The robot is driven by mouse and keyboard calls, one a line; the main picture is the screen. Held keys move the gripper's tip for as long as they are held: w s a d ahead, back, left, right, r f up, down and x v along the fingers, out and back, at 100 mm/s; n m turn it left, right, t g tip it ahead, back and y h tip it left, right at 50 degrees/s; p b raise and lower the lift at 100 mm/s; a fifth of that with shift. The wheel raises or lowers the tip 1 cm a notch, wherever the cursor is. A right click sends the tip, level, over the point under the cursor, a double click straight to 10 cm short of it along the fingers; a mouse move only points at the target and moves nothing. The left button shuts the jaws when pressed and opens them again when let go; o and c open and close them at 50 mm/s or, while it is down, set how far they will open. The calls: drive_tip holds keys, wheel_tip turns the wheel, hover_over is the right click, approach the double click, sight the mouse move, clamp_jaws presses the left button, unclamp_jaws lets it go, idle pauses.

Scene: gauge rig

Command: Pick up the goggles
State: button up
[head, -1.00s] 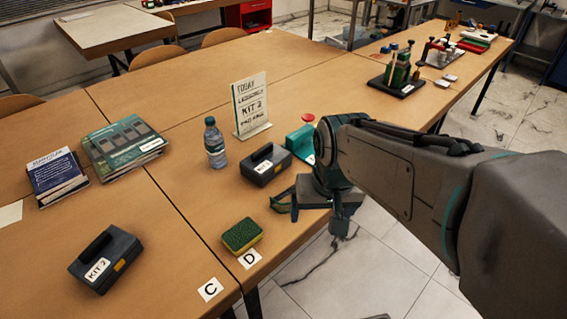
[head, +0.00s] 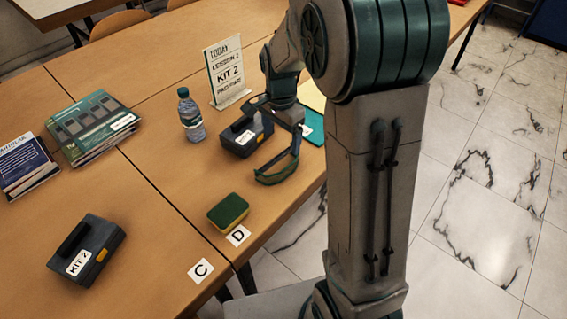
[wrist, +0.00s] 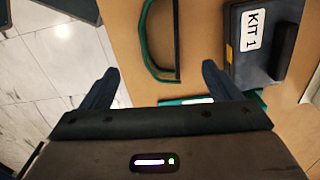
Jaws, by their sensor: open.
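The goggles (head: 276,177), a dark frame with a green edge, lie on the table near its right edge, beside a dark case. In the wrist view the goggles (wrist: 160,77) show as a curved loop ahead of my fingers, partly cut off at the top. My gripper (head: 288,117) is over the far part of the goggles in the head view and hides some of them. In the wrist view my gripper (wrist: 160,68) is open, with its fingers apart either side of the loop's near end. Nothing is held. The height gap cannot be told.
The case labelled KIT 1 (wrist: 262,50) is close to my right finger in the wrist view. A bottle (head: 190,115), a sign (head: 226,72), a sponge (head: 228,213) and the KIT 2 case (head: 86,250) stand around. A teal item (head: 314,128) lies behind the goggles.

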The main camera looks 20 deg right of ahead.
hover_over(281, 160)
wheel_tip(281, 160, down, 5)
drive_tip(key=shift+s+a+r, duration=0.1)
drive_tip(key=shift+f, duration=2.95)
drive_tip(key=c, duration=1.1)
